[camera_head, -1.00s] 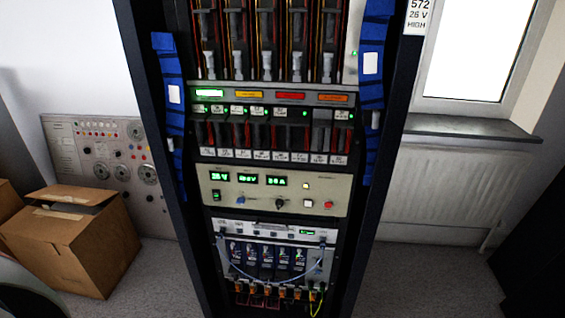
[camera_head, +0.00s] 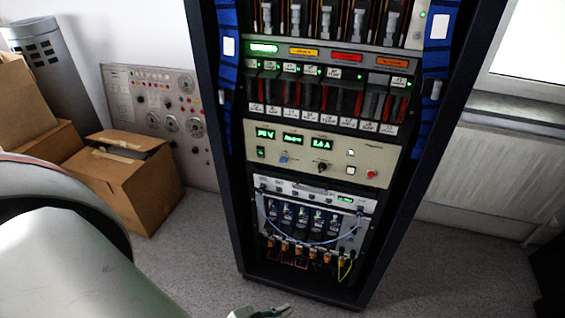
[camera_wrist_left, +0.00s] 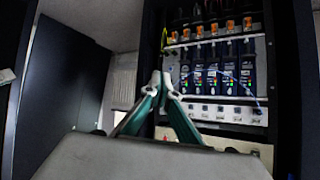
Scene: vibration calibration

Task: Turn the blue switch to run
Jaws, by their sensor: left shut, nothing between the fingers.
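The blue switch (camera_head: 284,160) is a small blue knob on the left part of the beige panel (camera_head: 377,153), below its green displays. The lettering around it is too small to read, so I cannot tell its setting. My left gripper (camera_head: 262,311) shows at the bottom edge of the head view, in front of and below the rack, well apart from the switch. In the left wrist view its green-sided fingers (camera_wrist_left: 160,82) meet at the tips, shut and empty. I cannot make out the switch in that view. My right gripper is not in view.
The dark rack (camera_head: 222,137) holds rows of modules above the panel. A lower unit (camera_head: 318,196) has a drooping blue cable (camera_head: 305,242). Cardboard boxes (camera_head: 140,187) and a grey panel (camera_head: 118,88) stand at left. A radiator (camera_head: 480,175) is at right.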

